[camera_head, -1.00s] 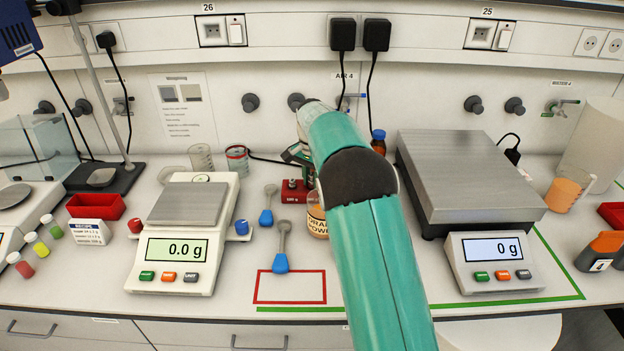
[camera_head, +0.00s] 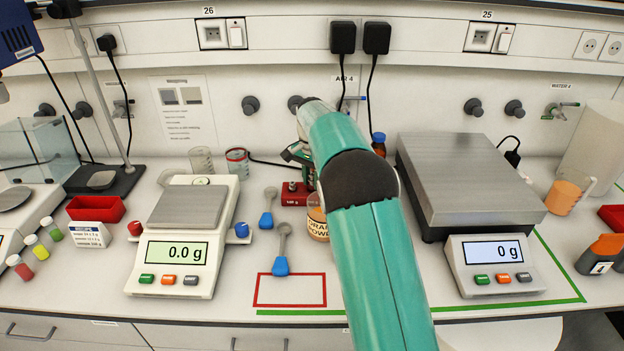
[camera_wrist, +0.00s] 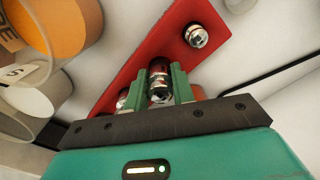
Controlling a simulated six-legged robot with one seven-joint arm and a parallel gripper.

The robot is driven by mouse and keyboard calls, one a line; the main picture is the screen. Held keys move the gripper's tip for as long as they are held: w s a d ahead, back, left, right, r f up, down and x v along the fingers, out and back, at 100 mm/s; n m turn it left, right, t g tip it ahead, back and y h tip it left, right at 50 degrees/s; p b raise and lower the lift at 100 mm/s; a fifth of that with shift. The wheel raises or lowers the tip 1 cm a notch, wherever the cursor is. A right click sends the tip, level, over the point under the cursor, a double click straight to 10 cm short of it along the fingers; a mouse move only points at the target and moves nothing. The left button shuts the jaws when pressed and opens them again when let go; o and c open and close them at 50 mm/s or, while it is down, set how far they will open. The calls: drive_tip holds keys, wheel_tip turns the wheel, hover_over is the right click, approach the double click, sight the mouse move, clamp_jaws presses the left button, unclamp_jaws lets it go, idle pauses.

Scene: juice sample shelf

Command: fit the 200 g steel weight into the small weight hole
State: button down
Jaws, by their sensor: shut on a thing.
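My gripper (camera_wrist: 161,82) is shut on a shiny steel weight (camera_wrist: 159,68) in the wrist view, a green finger on each side of it. The held weight is over the middle of the red weight block (camera_wrist: 136,62); I cannot tell whether its lower end is in a hole or above it. Another steel weight (camera_wrist: 196,36) sits at the block's upper right end, and part of one more (camera_wrist: 122,98) shows beside the left finger. In the head view the red block (camera_head: 295,198) carries a weight at its left end; my arm hides the rest. No mass marking is readable on the held weight.
An orange powder jar (camera_head: 317,225) stands close in front of the block and shows in the wrist view (camera_wrist: 58,24). A small scale (camera_head: 185,252) reading 0.0 g is at left, a larger one (camera_head: 490,262) at right. Blue-handled spoons (camera_head: 281,264) lie between.

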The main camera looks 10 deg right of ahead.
drive_tip(key=shift+f, duration=0.75)
drive_tip(key=shift+r, duration=0.2)
drive_tip(key=shift+r, duration=0.5)
idle(0.5)
drive_tip(key=shift+f, duration=0.7)
drive_tip(key=shift+r, duration=0.15)
drive_tip(key=shift+r, duration=0.55)
drive_tip(key=c, duration=1.1)
unclamp_jaws()
drive_tip(key=shift+r, duration=0.15)
